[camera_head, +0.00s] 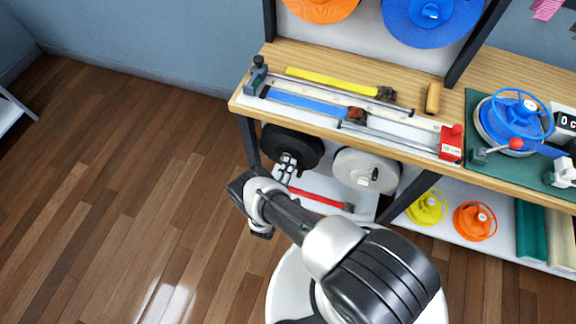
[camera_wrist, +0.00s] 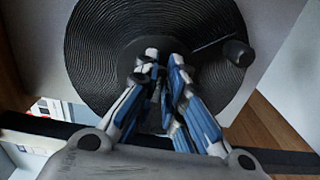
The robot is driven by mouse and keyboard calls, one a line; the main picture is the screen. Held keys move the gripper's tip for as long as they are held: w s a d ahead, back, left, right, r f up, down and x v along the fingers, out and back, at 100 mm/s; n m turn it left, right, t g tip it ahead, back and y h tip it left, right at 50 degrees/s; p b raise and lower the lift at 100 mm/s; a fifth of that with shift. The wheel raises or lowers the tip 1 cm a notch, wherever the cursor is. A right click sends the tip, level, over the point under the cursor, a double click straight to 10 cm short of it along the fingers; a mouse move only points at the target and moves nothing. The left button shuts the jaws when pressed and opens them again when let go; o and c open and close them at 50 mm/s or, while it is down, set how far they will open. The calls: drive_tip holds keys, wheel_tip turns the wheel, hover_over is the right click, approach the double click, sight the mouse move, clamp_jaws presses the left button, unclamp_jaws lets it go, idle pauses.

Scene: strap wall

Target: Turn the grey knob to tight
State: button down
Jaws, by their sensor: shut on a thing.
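A black strap reel (camera_head: 292,146) hangs under the bench at the left; its ridged face fills much of the wrist view (camera_wrist: 110,40). My gripper (camera_head: 287,160) is at the middle of this reel. In the wrist view its fingers (camera_wrist: 164,64) are closed in at the reel's hub, around the knob there. The fingers hide most of that knob, so its colour and any tight mark cannot be made out. A dark round handle (camera_wrist: 238,53) on a thin arm stands out to the right of the fingers.
A pale reel (camera_head: 352,165) with a dark handle hangs just right of the black one. A red-handled tool (camera_head: 315,199) lies below. The bench edge (camera_head: 310,128) is above my gripper, and a dark bench leg (camera_head: 408,197) stands right. The floor at left is clear.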

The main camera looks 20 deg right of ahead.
drive_tip(key=c, duration=1.7)
unclamp_jaws()
drive_tip(key=v, duration=1.2)
drive_tip(key=shift+r, duration=0.1)
